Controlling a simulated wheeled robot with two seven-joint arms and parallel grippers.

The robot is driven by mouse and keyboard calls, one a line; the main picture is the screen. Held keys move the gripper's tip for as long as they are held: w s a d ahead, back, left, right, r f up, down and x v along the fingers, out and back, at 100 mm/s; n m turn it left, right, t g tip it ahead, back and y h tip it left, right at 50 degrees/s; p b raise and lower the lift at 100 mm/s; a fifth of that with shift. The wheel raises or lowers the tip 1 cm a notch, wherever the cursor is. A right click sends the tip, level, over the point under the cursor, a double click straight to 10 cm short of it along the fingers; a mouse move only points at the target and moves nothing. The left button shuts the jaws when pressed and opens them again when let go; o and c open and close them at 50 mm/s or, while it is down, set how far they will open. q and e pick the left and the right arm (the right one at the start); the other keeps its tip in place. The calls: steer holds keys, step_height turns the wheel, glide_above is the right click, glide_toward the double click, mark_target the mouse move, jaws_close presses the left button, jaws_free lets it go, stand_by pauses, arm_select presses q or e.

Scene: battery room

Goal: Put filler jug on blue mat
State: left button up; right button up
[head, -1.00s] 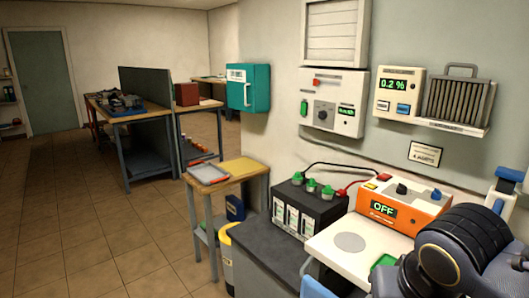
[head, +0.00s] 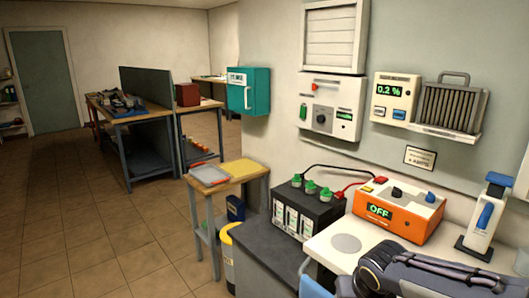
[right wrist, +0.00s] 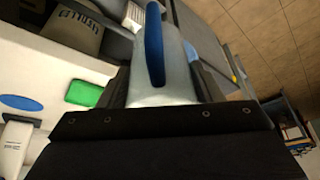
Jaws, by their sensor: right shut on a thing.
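In the right wrist view my right gripper (right wrist: 165,88) is shut on a pale grey-white thing with a dark blue handle (right wrist: 153,45), which looks like the filler jug (right wrist: 172,75). Its lower part is hidden by the gripper. In the head view my right arm reaches in at the lower right; its fingers and the jug are not clearly seen there. A flat blue oval (right wrist: 20,103) lies on a white surface in the wrist view. My left gripper is not in view.
A white worktop (head: 325,246) holds an orange charger (head: 400,213) and an upright white device with a blue handle (head: 487,212). A black battery (head: 306,210) stands left of it. A green pad (right wrist: 84,93) shows in the wrist view. Open floor lies left.

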step_height(320, 180, down, 14)
steer(key=s+n+p, duration=0.1)
steer(key=shift+s, duration=0.2)
steer(key=shift+f, duration=0.1)
stand_by(0.4)
